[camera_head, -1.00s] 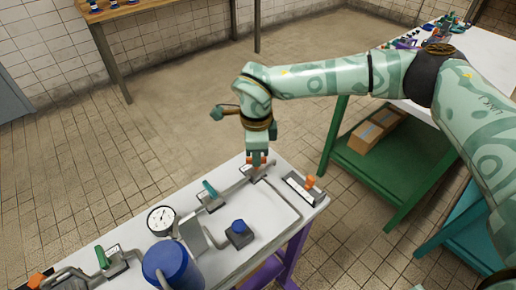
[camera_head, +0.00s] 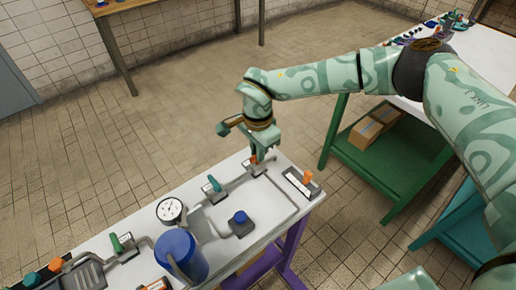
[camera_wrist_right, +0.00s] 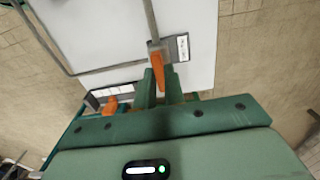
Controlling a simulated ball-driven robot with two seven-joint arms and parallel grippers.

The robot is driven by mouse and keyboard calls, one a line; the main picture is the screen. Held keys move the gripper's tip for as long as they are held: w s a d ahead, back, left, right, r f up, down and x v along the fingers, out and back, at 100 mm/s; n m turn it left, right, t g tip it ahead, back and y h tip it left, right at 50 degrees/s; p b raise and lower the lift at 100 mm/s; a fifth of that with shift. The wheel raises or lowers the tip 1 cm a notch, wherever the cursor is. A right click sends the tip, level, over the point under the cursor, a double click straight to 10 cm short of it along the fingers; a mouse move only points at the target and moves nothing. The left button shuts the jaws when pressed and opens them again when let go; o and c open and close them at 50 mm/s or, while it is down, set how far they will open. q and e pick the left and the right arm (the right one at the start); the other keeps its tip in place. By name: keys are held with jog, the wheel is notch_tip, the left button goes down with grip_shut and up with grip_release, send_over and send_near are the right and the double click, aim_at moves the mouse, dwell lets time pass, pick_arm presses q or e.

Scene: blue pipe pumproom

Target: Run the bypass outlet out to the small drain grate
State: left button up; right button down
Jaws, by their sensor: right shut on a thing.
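My right gripper (camera_head: 257,155) is at the far end of the white pipe bench. In the right wrist view its two green fingers (camera_wrist_right: 160,92) are shut on an orange valve handle (camera_wrist_right: 158,72), which also shows partly in the head view (camera_head: 252,160). The handle sits on a grey pipe beside a small white label. A second orange handle (camera_head: 307,177) stands on a plate at the bench corner. A grey slotted grate or tray (camera_head: 88,275) lies at the near left end; I cannot tell if it is the drain grate. My left gripper is not in view.
Along the bench (camera_head: 270,228) stand a green-handled valve (camera_head: 213,183), a pressure gauge (camera_head: 170,209), a blue canister (camera_head: 177,252) and a blue-knobbed block (camera_head: 239,223). A green shelf table (camera_head: 385,165) with cardboard boxes stands right.

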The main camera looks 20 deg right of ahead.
jog(key=shift+r, duration=0.1)
dwell(0.3)
jog(key=c, duration=1.5)
grip_release()
notch_tip(320, 180, up, 16)
jog(key=p, duration=0.3)
jog(key=shift+r, duration=0.1)
